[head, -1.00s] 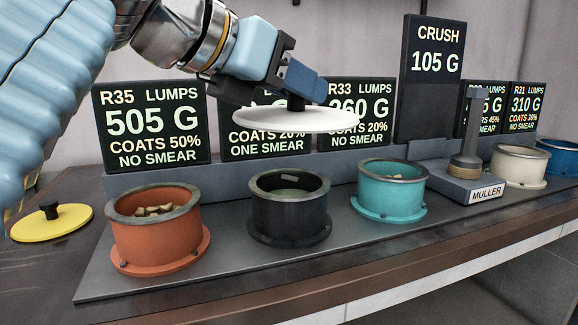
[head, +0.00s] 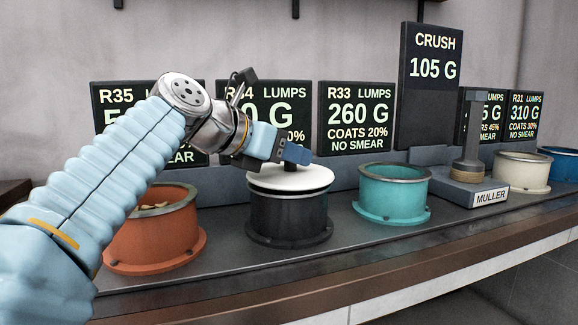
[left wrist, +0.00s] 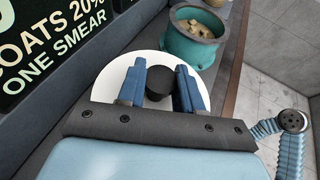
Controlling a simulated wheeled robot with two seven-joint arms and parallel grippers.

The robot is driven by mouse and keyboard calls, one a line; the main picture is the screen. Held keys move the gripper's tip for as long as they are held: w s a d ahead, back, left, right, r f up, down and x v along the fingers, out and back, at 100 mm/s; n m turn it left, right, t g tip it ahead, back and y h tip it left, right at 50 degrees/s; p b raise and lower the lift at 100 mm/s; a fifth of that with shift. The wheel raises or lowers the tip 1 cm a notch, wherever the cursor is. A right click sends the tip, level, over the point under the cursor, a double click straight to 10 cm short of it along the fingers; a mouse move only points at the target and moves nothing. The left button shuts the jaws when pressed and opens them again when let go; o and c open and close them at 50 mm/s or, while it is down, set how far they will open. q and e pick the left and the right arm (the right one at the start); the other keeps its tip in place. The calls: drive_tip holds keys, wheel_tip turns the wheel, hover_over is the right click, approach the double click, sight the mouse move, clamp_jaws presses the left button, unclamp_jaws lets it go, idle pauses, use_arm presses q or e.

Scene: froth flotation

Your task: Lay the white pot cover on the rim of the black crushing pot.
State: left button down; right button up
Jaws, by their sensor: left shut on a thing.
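The white pot cover (head: 290,179) lies level at the rim of the black crushing pot (head: 289,217) in the head view and hides the pot's mouth. Whether its full edge touches the rim I cannot tell. My left gripper (head: 285,156) is shut on the cover's black knob. In the left wrist view the two blue fingers (left wrist: 159,88) stand on either side of the black knob (left wrist: 159,80), with the white disc (left wrist: 105,84) below them. The pot is hidden under the cover there. My right gripper is in neither current view.
The orange pot (head: 150,240) with lumps stands left, partly behind my left arm. The teal pot (head: 393,195) stands close on the right. The muller (head: 468,165) and a cream pot (head: 522,171) are farther right. Sign boards (head: 357,117) stand behind.

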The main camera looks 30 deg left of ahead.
use_arm(q)
drive_tip(key=shift+f, duration=0.15)
drive_tip(key=shift+f, duration=0.1)
drive_tip(key=shift+f, duration=0.15)
drive_tip(key=c, duration=0.7)
unclamp_jaws()
drive_tip(key=shift+r, duration=0.4)
drive_tip(key=p+v, duration=0.1)
drive_tip(key=v, duration=1.1)
drive_tip(key=shift+f, duration=0.15)
